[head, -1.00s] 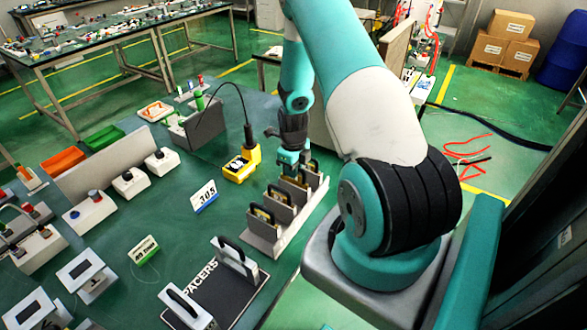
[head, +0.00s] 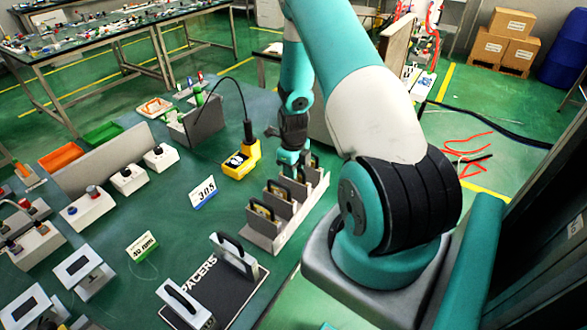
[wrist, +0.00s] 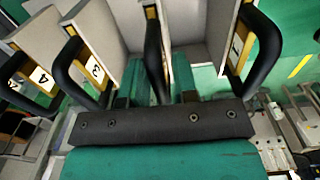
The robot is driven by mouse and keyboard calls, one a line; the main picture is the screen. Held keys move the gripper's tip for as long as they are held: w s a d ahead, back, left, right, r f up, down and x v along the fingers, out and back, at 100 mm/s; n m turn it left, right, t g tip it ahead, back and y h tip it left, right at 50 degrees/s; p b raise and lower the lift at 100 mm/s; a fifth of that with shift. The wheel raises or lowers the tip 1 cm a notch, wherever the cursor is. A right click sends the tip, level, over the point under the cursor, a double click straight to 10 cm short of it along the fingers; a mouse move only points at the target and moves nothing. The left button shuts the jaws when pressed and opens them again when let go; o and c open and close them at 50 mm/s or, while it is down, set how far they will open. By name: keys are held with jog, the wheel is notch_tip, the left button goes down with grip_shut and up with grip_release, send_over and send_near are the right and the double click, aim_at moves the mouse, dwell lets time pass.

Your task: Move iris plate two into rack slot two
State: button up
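The rack (head: 262,240) is a grey row of slots on the green table, with black-handled iris plates in it. In the wrist view, plates numbered 4 (wrist: 40,78) and 3 (wrist: 97,68) stand at the left. Another plate (wrist: 235,50) stands at the right. Between them a plate seen edge-on, with an upright black handle (wrist: 154,52), stands in the rack; its number is hidden. My gripper (wrist: 160,90) has its teal fingers on either side of this handle, with gaps visible, so it looks open. In the head view my gripper (head: 290,157) is low over the rack's far part.
A black spacers board (head: 215,285) with two handled pieces lies in front of the rack. A yellow device (head: 240,160) stands close left of my gripper, and a 305 sign (head: 203,191) left of the rack. Table between sign and rack is clear.

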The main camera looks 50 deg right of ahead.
jog(key=shift+o, duration=1)
notch_tip(320, 180, up, 18)
jog(key=b, duration=0.3)
jog(key=shift+f, duration=0.25)
jog(key=a+r+n+t+y, duration=0.1)
jog(key=a+r+n, duration=0.3)
jog(key=a+n, duration=0.65)
jog(key=a+r+n+y, duration=0.1)
jog(key=a+r+n, duration=0.3)
jog(key=a+n, duration=0.65)
jog(key=s+a+r+n+y, duration=0.1)
jog(key=s+a+r+n, duration=0.1)
jog(key=s+a+n, duration=0.5)
jog(key=s+a+r+n+g+y, duration=0.1)
jog(key=s+a+r+n, duration=0.1)
jog(key=s+a+n, duration=0.6)
jog(key=a+n, duration=0.2)
jog(key=n, duration=0.4)
jog(key=shift+s+a+r+b, duration=0.2)
jog(key=shift+s+r+b, duration=0.05)
jog(key=shift+b, duration=0.1)
